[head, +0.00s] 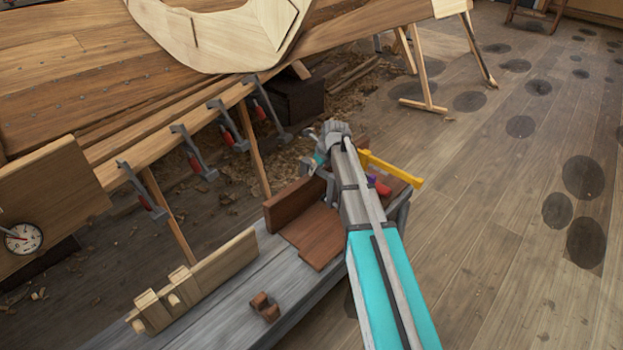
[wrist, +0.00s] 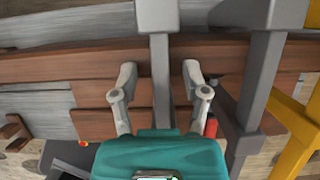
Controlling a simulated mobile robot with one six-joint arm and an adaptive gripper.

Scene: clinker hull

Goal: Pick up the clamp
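My gripper (wrist: 158,75) is open in the wrist view, with one finger on each side of a grey clamp's bar (wrist: 160,85). Gaps show between the bar and both fingers, and the clamp's lower end is hidden behind my gripper. A second grey clamp (wrist: 255,80) stands just right of the fingers, and a yellow clamp (wrist: 291,125) is at the right edge. In the head view my gripper (head: 322,142) is over the far end of the bench, where the yellow clamp (head: 390,168) also shows; my arm hides much of that area.
The grey bench (head: 225,300) holds brown boards (head: 318,236), a pale wooden piece (head: 215,265) and a small brown block (head: 265,307). Several red-handled clamps (head: 228,125) hang along the hull plank (head: 150,145). A sawhorse (head: 425,70) stands behind. The floor at right is open.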

